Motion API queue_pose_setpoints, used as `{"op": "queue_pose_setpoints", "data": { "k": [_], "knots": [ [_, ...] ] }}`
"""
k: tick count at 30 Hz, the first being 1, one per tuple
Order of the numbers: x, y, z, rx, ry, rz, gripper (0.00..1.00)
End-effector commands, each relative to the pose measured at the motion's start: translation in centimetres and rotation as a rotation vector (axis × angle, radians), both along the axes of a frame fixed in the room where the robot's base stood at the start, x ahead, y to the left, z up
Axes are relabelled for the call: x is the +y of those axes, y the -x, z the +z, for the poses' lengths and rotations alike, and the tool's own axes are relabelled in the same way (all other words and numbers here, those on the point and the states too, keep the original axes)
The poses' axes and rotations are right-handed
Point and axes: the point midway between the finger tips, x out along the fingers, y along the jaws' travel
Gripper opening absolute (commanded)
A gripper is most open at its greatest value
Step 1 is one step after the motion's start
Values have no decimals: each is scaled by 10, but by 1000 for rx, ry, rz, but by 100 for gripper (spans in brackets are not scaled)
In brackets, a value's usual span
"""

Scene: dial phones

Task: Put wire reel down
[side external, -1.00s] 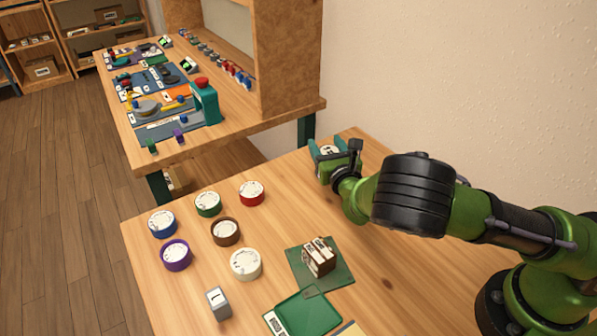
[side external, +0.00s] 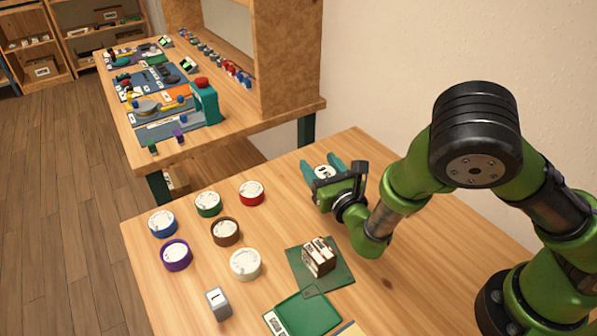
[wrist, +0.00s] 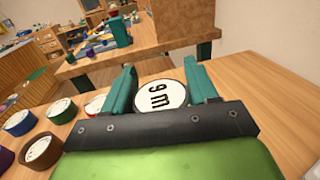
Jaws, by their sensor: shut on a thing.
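My gripper (side external: 324,170) is at the far right part of the near table, with its teal fingers shut on a wire reel (side external: 323,172). In the wrist view the held reel (wrist: 160,95) shows a round white face with black lettering between the two fingers of my gripper (wrist: 160,88). The reel's rim is mostly hidden by the fingers and the dark gripper body. Whether its underside touches the table (side external: 275,205) cannot be told.
Several other reels stand to the left, including a red one (side external: 251,193), a brown one (side external: 226,232) and a cream one (side external: 245,264). A green mat (side external: 338,275) bears a brown-and-white block (side external: 319,257). Bare wood lies around my gripper; a wall stands behind.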

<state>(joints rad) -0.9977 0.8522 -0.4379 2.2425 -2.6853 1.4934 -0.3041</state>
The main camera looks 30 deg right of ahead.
Motion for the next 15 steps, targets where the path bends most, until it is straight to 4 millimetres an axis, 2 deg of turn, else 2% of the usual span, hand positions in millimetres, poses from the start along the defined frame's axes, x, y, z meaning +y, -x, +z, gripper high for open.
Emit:
{"op": "queue_pose_setpoints", "data": {
  "k": [1, 12, 15],
  "knots": [
    [-1, 0, -9, 2, 5, 0, 25],
    [-1, 0, -52, 1, 2, 0, 25],
    [-1, 0, -58, -1, -1, -1, 25]
  ]
}}
